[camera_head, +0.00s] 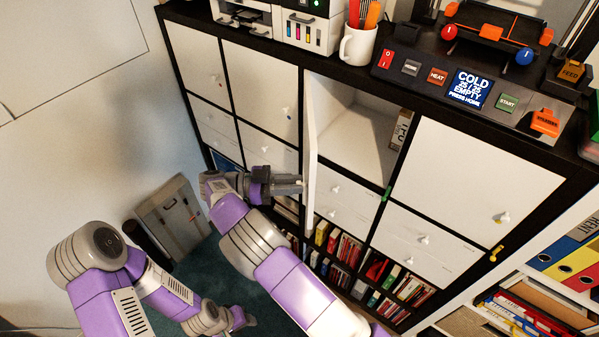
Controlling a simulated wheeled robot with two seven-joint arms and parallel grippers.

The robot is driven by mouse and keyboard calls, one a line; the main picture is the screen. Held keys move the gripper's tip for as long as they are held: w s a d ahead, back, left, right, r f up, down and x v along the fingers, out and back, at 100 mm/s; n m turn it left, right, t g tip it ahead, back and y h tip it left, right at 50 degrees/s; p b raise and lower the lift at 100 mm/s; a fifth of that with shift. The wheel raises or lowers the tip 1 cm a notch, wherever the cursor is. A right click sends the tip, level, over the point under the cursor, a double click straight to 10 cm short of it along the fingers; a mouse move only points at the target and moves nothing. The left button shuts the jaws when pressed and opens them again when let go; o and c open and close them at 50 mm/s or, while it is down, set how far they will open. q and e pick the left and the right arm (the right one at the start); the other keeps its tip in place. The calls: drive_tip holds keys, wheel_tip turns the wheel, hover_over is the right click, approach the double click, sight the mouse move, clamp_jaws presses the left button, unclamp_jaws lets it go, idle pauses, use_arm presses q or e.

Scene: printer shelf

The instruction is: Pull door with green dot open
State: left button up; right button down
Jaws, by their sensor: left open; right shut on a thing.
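A white cabinet door (311,150) stands swung out from the shelf, seen nearly edge-on. Its compartment (352,130) is open, with a small box (401,130) at the right inside. The door's front face is turned away, so no green dot shows on it. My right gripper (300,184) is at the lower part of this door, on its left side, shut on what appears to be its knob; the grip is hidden. My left gripper (246,319) is low at the left, open and away from the shelf; its fingers are small in view.
A green piece (386,193) sits on the black frame. Books (340,250) fill lower cubbies. A printer, mug (358,45) and control panel (471,89) stand on top. A grey case (172,220) leans left.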

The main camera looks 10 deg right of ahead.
drive_tip(key=shift+w+a+g, duration=0.2)
drive_tip(key=shift+a+g, duration=0.1)
drive_tip(key=shift+a, duration=0.1)
drive_tip(key=c, duration=1)
unclamp_jaws()
